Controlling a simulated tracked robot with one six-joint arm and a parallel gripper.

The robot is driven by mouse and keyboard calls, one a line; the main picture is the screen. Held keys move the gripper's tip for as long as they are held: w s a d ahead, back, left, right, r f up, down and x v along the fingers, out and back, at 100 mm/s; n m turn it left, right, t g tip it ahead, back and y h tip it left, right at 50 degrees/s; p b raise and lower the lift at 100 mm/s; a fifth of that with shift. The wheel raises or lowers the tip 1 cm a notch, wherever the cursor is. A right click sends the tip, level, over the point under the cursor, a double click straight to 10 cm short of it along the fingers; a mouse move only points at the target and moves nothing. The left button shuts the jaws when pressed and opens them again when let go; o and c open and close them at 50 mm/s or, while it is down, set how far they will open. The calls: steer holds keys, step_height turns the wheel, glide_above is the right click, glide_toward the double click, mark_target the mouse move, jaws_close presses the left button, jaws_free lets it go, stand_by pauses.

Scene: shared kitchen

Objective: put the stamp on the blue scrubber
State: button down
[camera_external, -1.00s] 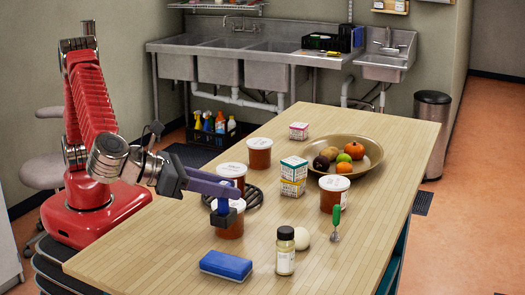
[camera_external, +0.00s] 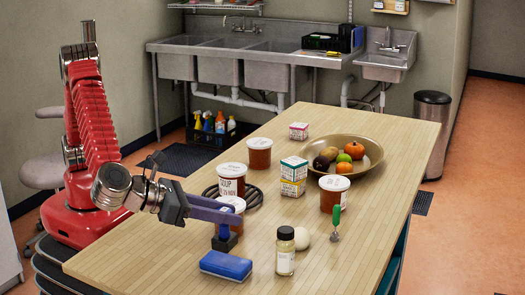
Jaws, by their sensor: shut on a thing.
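My gripper (camera_external: 228,214), with long purple fingers, is shut on the stamp (camera_external: 225,240). The stamp has a blue handle and a dark block-like base, and it hangs upright below the fingers. The stamp's base appears just behind the scrubber's far edge in the picture. I cannot tell whether the base touches the scrubber or the table.
A lidded tub (camera_external: 233,203) stands right behind the fingers, with another tub (camera_external: 232,179) beyond it. A small jar (camera_external: 285,252) and a pale round thing (camera_external: 303,238) stand to the right of the scrubber. The table (camera_external: 160,240) is clear to the left.

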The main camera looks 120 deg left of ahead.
mark_target(224, 227)
steer(key=shift+f, duration=1.8)
steer(key=shift+f, duration=0.15)
steer(key=c, duration=1.4)
jaws_free()
steer(key=shift+o, duration=0.2)
steer(key=v, duration=1.2)
